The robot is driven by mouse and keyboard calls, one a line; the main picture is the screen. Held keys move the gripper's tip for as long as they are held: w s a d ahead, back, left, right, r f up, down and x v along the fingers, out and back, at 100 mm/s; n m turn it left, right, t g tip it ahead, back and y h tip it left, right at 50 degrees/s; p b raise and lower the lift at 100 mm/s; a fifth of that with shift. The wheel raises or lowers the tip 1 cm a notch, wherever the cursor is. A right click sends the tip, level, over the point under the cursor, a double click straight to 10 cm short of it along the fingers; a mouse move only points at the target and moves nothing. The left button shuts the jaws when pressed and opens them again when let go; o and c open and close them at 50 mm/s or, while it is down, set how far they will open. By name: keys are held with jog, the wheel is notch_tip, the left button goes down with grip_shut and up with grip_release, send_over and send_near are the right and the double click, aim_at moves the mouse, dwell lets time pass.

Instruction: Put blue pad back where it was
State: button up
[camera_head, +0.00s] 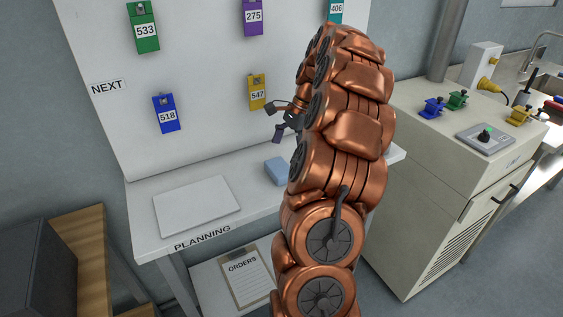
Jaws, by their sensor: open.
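A light blue pad (278,171) lies on the white planning shelf, toward its right side and close to my arm. Its right end is close to or partly behind my copper-coloured arm. My gripper (273,121) is open, above the pad and in front of the white board. It points left, and nothing shows between its fingers. Much of the gripper body is hidden behind my arm.
The white board (205,70) carries several numbered tags, with a yellow tag (258,92) close to my gripper. A flat white panel (197,206) lies on the planning shelf (150,240). An orders clipboard (247,278) lies below. A beige cabinet (440,170) stands right.

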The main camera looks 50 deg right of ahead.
jog(key=b+v, duration=0.1)
jog(key=v, duration=0.5)
jog(key=shift+r, duration=0.2)
jog(key=shift+s, duration=0.1)
jog(key=s+a+r+n+g+h, duration=0.15)
jog(key=a+n, duration=0.95)
jog(key=a, duration=1.4)
jog(key=s+a+f+n+h, duration=0.1)
jog(key=s+a+f+n, duration=0.2)
jog(key=s, duration=0.4)
jog(key=s+a+f+n+g+h, duration=0.1)
jog(key=s+a+f+n, duration=0.2)
jog(key=s, duration=0.3)
jog(key=s+a+f+n+h, duration=0.1)
jog(key=s+a+f+n, duration=0.2)
jog(key=s, duration=0.4)
jog(key=a+n, duration=0.1)
jog(key=a, duration=0.1)
jog(key=shift+s+a+f+n+g, duration=0.35)
jog(key=shift+f+n, duration=0.05)
notch_tip(320, 180, up, 4)
jog(key=p, duration=0.3)
jog(key=shift+f+p, duration=0.2)
jog(key=shift+p, duration=0.1)
